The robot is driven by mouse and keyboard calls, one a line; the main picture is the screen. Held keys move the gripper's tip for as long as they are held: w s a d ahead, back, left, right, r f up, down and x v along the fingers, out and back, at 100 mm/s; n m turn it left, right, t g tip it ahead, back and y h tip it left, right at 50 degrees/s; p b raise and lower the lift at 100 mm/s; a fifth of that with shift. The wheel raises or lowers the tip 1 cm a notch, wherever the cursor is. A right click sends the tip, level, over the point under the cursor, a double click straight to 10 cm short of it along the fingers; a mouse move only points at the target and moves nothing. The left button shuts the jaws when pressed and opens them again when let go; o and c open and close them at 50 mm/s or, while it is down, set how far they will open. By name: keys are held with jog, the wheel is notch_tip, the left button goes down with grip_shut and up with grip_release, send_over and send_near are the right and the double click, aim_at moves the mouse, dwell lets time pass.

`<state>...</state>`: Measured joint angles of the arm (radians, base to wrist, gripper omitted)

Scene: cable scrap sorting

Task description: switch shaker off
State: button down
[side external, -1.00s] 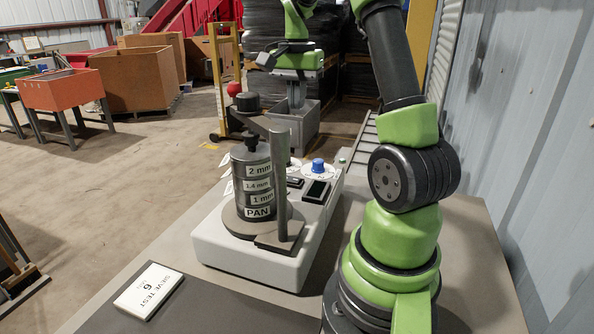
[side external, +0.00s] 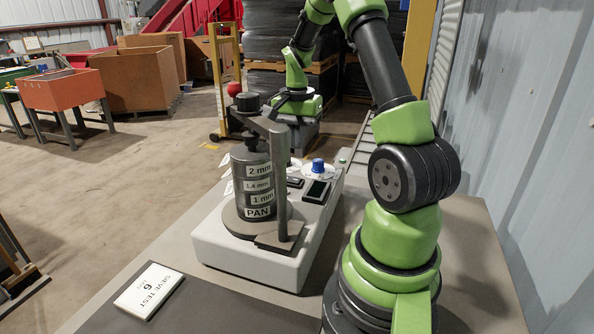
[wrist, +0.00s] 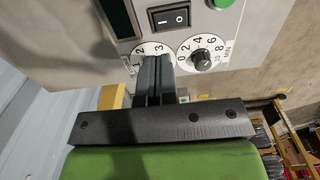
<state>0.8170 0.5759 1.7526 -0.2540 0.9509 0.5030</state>
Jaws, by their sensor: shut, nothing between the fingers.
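The shaker (side external: 240,258) is a pale box on the table, carrying a dark sieve stack (side external: 257,180) labelled 2 mm, 1.4 mm, 1 mm and PAN. In the wrist view, its panel has a black rocker switch (wrist: 170,17) marked with a line and a circle; I cannot tell which side is pressed. My gripper (wrist: 153,60) is shut and empty, its fingertips over a numbered dial just below the switch. They hide that dial's middle. In the side view my gripper is above and behind the shaker, its fingertips hidden.
A black minutes knob (wrist: 201,58) is right of the fingers; a green button (wrist: 222,3) is at the top edge. A dark display (wrist: 120,18) is left of the switch. A blue knob (side external: 318,165) shows in the side view. A clamp post (side external: 280,185) rises beside the sieves.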

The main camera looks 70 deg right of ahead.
aim_at(292, 179)
notch_tip(292, 179, down, 8)
jog(key=shift+f, duration=0.1)
dwell(0.4)
jog(key=shift+f, duration=0.1)
jog(key=shift+w, duration=0.1)
jog(key=shift+w+r, duration=0.35)
jog(key=shift+w, duration=0.25)
notch_tip(292, 179, up, 14)
dwell(0.7)
dwell(0.4)
